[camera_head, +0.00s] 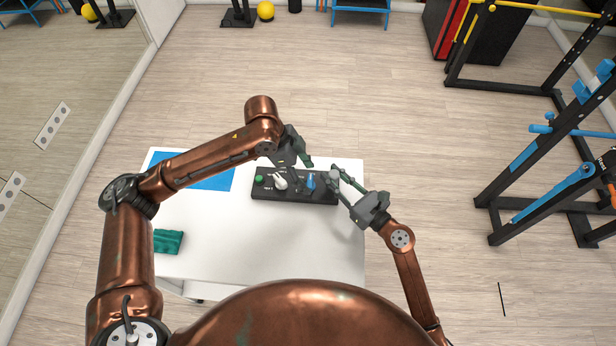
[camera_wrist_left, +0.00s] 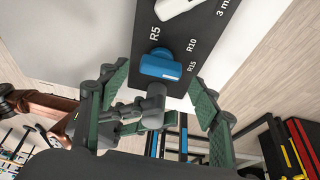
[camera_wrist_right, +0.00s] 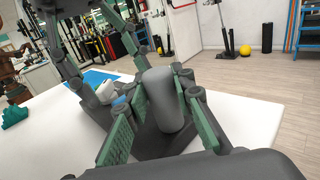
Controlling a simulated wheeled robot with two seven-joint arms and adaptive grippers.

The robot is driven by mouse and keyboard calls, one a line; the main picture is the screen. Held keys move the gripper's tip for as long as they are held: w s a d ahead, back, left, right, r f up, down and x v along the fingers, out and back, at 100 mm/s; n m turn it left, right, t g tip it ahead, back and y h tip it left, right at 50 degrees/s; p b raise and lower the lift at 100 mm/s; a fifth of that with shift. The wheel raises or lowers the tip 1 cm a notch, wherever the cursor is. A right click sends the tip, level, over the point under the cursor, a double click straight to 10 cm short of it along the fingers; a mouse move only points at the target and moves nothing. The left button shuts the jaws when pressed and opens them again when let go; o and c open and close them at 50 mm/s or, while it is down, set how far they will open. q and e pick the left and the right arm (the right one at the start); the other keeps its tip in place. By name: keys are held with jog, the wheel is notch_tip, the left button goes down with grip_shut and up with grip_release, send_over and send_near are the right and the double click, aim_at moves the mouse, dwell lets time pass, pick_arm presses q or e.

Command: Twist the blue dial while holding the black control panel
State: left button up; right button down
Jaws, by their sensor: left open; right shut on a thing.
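The black control panel (camera_head: 262,194) lies on the white table, with a green button, a white knob and the blue dial (camera_head: 311,181). In the left wrist view, the blue dial (camera_wrist_left: 160,66) sits beside R5, R10 and R15 marks. My left gripper (camera_head: 302,174) is open above the panel near the dial; its green fingers (camera_wrist_left: 160,97) are apart, and I see no contact with the dial. My right gripper (camera_head: 338,177) is shut on a grey cylinder (camera_wrist_right: 165,100) at the panel's right end. Part of the panel is hidden behind the grippers.
The white table (camera_head: 240,230) holds a blue mat (camera_head: 212,178) and a green block (camera_head: 167,241) to the left. The table is clear in front of the panel. A black rack (camera_head: 500,205) with blue parts stands apart at the right, and a mirror lines the left wall.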

pick_arm(q)
jog(key=v, duration=1)
jog(key=shift+a, duration=0.1)
pick_arm(e)
jog(key=c, duration=1.6)
grip_release()
